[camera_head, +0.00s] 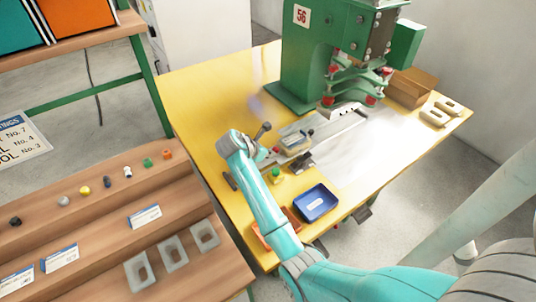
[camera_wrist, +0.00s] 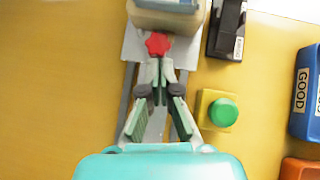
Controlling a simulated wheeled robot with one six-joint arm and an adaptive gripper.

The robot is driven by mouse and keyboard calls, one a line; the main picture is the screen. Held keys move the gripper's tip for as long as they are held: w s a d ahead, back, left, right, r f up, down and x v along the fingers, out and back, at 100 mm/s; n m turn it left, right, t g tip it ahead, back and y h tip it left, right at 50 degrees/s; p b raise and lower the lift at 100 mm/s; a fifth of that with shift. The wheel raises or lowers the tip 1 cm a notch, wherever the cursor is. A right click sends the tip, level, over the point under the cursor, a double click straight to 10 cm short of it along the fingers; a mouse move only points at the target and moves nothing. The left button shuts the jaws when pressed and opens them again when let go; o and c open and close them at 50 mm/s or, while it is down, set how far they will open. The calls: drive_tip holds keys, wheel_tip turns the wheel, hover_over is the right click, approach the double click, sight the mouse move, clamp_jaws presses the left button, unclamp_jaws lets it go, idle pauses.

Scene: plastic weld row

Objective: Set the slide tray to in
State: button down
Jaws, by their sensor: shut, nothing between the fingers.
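The slide tray (camera_head: 296,138) is a pale, low block on a metal rail on the yellow bench, short of the green press (camera_head: 305,55). In the wrist view the tray (camera_wrist: 165,16) is at the top, partly cut off, with a red star-shaped knob (camera_wrist: 158,43) on its near side. My gripper (camera_wrist: 158,66) is shut and empty, its fingertips right at the knob; I cannot tell whether they touch it. The rails run under the fingers. In the head view my teal wrist hides most of the fingers.
A green button on a yellow base (camera_wrist: 217,110) and a black holder (camera_wrist: 228,28) stand right of the rails. A blue GOOD bin (camera_head: 315,203) and an orange bin are near the bench's front edge. A cardboard box (camera_head: 410,88) is beside the press.

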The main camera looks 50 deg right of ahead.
sight(313, 131)
drive_tip(key=s+d, duration=0.1)
drive_tip(key=d, duration=0.6)
drive_tip(key=s+d, duration=0.2)
drive_tip(key=d, duration=0.5)
drive_tip(key=s+d, duration=0.2)
drive_tip(key=d, duration=0.5)
drive_tip(key=shift+d, duration=0.15)
